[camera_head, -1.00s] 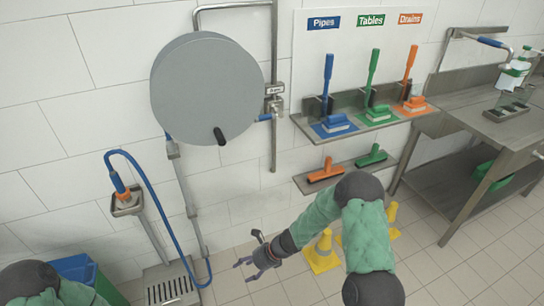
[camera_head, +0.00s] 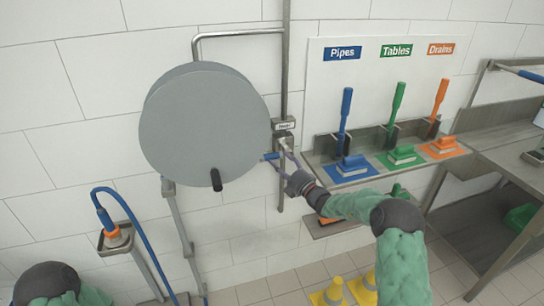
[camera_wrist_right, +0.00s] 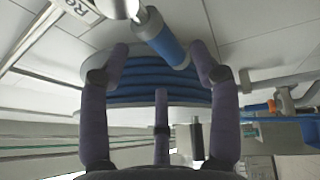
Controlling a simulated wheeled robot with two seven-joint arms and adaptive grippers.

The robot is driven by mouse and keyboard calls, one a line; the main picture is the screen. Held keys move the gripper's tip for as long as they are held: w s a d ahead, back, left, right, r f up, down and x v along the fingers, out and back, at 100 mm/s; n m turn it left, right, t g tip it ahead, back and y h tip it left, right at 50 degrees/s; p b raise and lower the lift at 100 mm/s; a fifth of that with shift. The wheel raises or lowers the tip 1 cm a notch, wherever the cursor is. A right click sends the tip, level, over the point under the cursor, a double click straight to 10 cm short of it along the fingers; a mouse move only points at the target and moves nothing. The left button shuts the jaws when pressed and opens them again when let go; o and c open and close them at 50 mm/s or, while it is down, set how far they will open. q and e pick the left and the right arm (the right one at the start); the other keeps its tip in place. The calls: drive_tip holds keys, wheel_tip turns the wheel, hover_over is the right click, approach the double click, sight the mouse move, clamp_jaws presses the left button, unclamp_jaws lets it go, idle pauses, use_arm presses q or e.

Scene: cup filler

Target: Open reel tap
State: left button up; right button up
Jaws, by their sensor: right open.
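The reel tap's blue handle (camera_head: 269,157) is on the wall pipe, just right of the big grey hose reel (camera_head: 190,125). A small label plate (camera_head: 285,126) is above it. My right gripper (camera_head: 281,163) is open at the handle, with its fingers spread close to it. In the right wrist view the blue handle (camera_wrist_right: 163,38) lies tilted between the upper fingertips of my gripper (camera_wrist_right: 160,58), with a gap to them; I cannot tell if anything touches. The coiled blue hose (camera_wrist_right: 150,88) of the reel shows behind the fingers. My left gripper is out of view.
A black knob (camera_head: 216,180) sticks out of the reel's front. A blue hose (camera_head: 140,225) hangs at the left by its holder (camera_head: 116,239). A shelf (camera_head: 440,151) with blue, green and orange brushes is right of the tap. Yellow cones (camera_head: 334,291) stand on the floor.

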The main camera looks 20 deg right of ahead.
sight(273, 158)
drive_tip(key=b+x, duration=0.1)
drive_tip(key=x, duration=0.4)
drive_tip(key=shift+w+a, duration=0.15)
drive_tip(key=shift+w, duration=0.2)
clamp_jaws()
